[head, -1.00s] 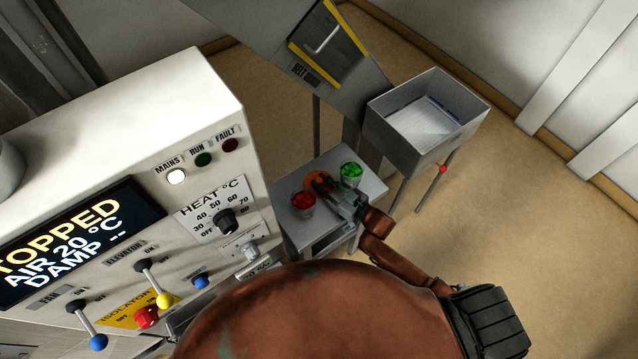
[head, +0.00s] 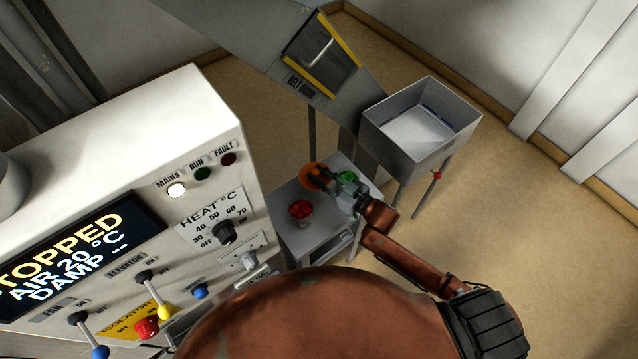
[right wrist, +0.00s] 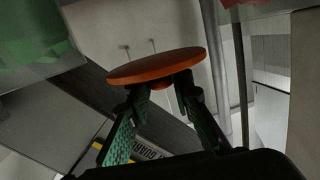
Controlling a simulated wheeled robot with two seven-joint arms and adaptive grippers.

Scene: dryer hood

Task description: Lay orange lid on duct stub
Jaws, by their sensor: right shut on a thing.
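The orange lid (head: 309,176) is a flat round disc above the small grey side table. My right gripper (head: 322,180) is shut on it. In the right wrist view the lid (right wrist: 155,66) sits across the fingertips of the gripper (right wrist: 163,92), which close on a small knob under the disc. The lid looks raised off the table, slightly tilted in that view. I cannot make out the duct stub for certain in either view. My left gripper is not in view.
The side table (head: 290,237) holds a cup of red pieces (head: 300,209) and a cup of green pieces (head: 347,177), partly behind my gripper. A grey open bin (head: 421,118) stands behind right. The control cabinet (head: 130,130) fills the left.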

